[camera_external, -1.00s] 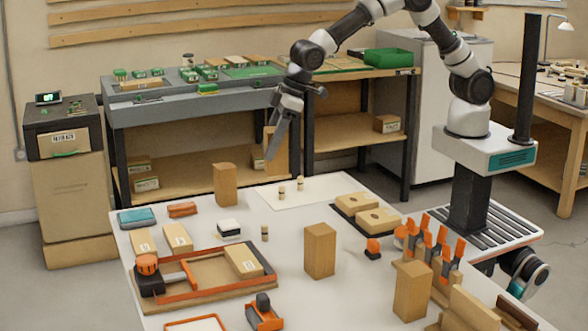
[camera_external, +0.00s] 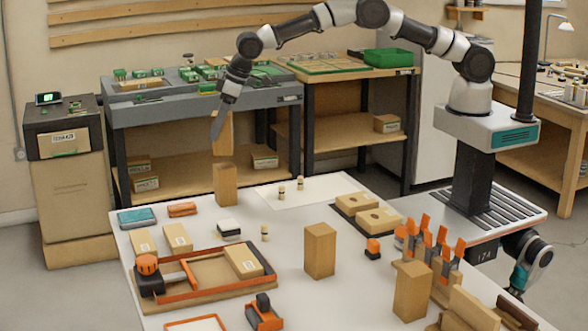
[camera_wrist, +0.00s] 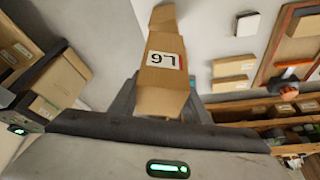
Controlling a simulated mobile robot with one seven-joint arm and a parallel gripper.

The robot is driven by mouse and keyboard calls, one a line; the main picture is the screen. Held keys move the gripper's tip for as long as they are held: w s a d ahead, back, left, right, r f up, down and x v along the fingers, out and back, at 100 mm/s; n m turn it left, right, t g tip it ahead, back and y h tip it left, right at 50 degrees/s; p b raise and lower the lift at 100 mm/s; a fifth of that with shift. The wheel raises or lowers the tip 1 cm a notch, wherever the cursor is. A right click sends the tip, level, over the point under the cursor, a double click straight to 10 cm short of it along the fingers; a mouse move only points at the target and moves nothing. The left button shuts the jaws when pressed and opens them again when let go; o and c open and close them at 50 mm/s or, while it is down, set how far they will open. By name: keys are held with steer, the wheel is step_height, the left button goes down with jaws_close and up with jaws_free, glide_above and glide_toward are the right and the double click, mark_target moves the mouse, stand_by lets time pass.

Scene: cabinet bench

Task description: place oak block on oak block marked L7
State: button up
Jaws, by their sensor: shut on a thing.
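My gripper (camera_external: 216,134) is shut on an upright oak block (camera_external: 226,136), held in the air at the table's far left. In the wrist view the held block (camera_wrist: 160,98) is between the fingers, and a white label reading L6 shows on the oak there. Another oak block (camera_external: 225,185) stands upright on the table, just below the held one, with a small gap between them in the external view. No L7 mark is readable. Two more upright oak blocks stand nearer, one at mid-table (camera_external: 320,251) and one at the front right (camera_external: 412,291).
Around the standing block are a teal box (camera_external: 137,217), an orange item (camera_external: 182,210), a white-topped block (camera_external: 229,229) and small pegs (camera_external: 265,233). A grey workbench (camera_external: 200,112) is behind. An orange-edged tray (camera_external: 205,290) lies at the front left.

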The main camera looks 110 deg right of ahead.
mark_target(218, 139)
steer(key=shift+f, duration=1.85)
steer(key=shift+f, duration=0.25)
steer(key=o, duration=1.2)
steer(key=shift+o, duration=0.2)
steer(key=shift+r, duration=0.1)
